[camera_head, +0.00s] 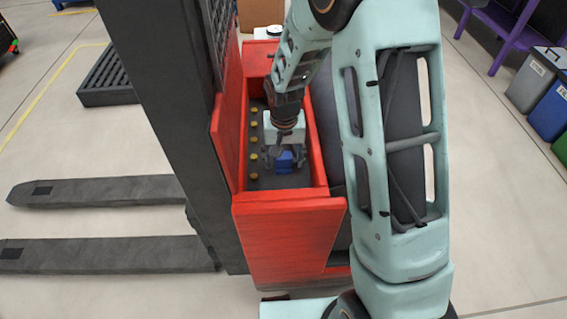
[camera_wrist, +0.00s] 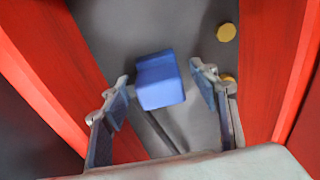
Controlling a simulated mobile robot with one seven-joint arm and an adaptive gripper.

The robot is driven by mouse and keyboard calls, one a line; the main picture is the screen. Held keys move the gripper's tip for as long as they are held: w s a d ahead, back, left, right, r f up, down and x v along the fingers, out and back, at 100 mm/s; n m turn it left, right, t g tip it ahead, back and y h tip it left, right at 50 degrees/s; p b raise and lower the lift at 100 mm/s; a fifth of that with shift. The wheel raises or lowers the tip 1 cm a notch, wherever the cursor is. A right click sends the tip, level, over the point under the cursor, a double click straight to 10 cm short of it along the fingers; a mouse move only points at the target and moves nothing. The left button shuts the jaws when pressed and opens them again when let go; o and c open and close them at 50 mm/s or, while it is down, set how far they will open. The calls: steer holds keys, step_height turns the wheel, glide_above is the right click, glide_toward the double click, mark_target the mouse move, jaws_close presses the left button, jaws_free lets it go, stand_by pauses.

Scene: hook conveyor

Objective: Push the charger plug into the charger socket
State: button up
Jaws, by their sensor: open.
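A blue block (camera_head: 285,161), which looks like the charger plug, sits inside the red compartment of the forklift. In the wrist view the blue block (camera_wrist: 160,82) lies between my two fingers, with a dark strip like a cable running from it toward the wrist. My gripper (camera_head: 284,155) reaches down into the compartment over the block. The fingers in the wrist view (camera_wrist: 160,77) are open, one on each side of the block, with gaps visible. I cannot make out the charger socket in either view.
The red compartment walls (camera_head: 318,150) stand close on both sides of my gripper. Several yellow round buttons (camera_head: 253,140) line the grey floor at the left. The dark mast (camera_head: 165,110) rises left of the compartment, and forks (camera_head: 100,190) extend left over open floor.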

mark_target(284, 155)
steer(key=shift+f, duration=0.35)
steer(key=c, duration=1.2)
steer(key=shift+o, duration=0.2)
step_height(284, 155, up, 10)
steer(key=shift+r+p, duration=0.1)
steer(key=shift+p, duration=0.6)
